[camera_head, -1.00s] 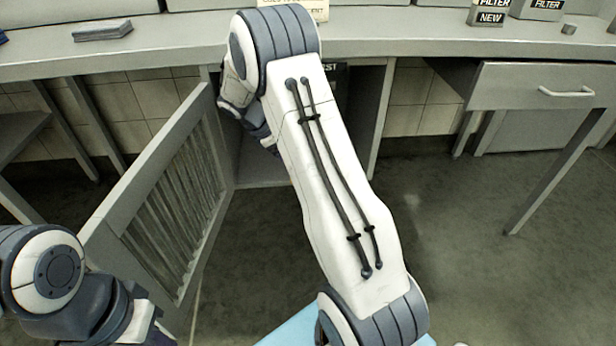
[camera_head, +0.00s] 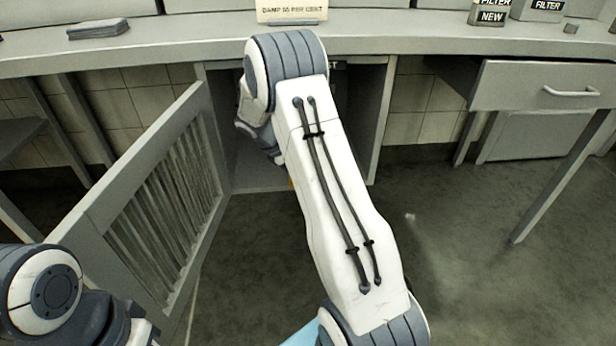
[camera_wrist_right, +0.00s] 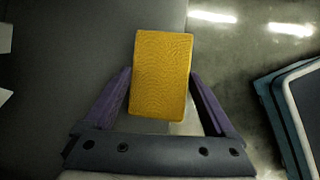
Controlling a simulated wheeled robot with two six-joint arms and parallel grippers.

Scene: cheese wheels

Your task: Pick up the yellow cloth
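The yellow cloth (camera_wrist_right: 163,75) is a small, block-like, textured piece in the right wrist view. It sits between the two purple fingers of my right gripper (camera_wrist_right: 162,85), which meet its left and right sides. The gripper looks shut on it. In the head view my right arm hides the gripper and nearly all of the cloth. Only a small orange-yellow patch shows beside the arm, at the cupboard's lower front. My left arm shows at the lower left of the head view; its gripper is not in view.
The open cupboard (camera_head: 262,172) is under the counter (camera_head: 400,38), its slatted door (camera_head: 165,215) swung out left. A drawer (camera_head: 540,84) stands out at the right. A card sign (camera_head: 290,10) stands on the counter. Floor at the right is clear. A light blue surface (camera_head: 300,335) is below.

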